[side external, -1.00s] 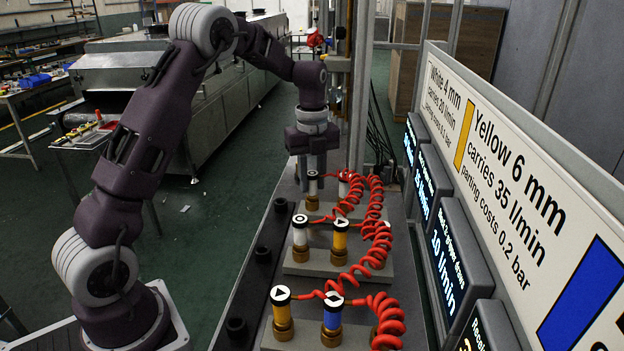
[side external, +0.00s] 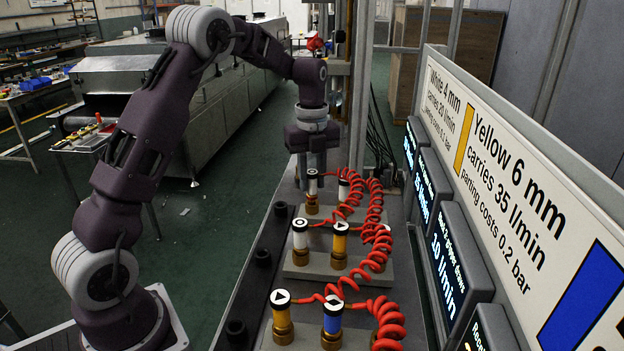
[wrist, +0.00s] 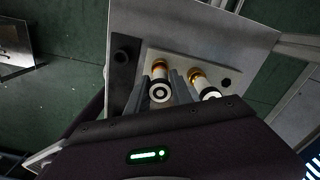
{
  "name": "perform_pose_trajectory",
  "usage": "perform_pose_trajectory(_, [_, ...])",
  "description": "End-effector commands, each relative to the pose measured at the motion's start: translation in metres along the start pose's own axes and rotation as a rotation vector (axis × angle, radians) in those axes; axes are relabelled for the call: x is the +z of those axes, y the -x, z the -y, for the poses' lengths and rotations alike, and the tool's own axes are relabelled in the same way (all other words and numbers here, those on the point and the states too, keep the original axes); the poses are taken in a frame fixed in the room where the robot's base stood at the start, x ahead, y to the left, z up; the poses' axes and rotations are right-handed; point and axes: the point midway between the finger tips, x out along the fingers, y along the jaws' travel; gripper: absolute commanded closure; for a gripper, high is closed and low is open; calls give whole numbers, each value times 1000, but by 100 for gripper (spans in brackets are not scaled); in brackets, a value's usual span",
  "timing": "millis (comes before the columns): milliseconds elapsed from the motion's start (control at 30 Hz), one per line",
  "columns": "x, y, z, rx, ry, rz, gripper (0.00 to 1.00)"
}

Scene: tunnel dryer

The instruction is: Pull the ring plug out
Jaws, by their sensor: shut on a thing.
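A white plug with a black ring on its end cap (wrist: 160,92) stands at the left of the far block, and it also shows under my gripper in the side view (side external: 312,184). My gripper (side external: 313,168) points down over it; in the wrist view its fingers (wrist: 162,90) are shut on the plug from both sides. A brass socket (wrist: 159,66) shows at its lower end; I cannot tell whether the plug is fully seated. Another white plug with a ring mark (side external: 300,236) stands in the middle block, apart from my gripper.
A second white plug (wrist: 209,94) stands close to the right of my fingers. Red coiled hoses (side external: 375,225) run along the right of the blocks. Nearer stand a yellow plug (side external: 340,242) and a blue one (side external: 332,321). Dark displays (side external: 448,255) line the right side.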

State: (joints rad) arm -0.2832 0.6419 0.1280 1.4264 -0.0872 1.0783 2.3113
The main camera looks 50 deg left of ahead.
Motion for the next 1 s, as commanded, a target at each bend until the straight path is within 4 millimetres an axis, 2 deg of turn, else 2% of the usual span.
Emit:
perform_pose_trajectory(267, [0,3,0,-1,0,1,100])
perform_pose_trajectory(600, [0,20,0,-1,0,1,100])
perform_pose_trajectory(900, [0,22,0,-1,0,0,100])
perform_pose_trajectory(1000, [0,30,1,-3,0,1,100])
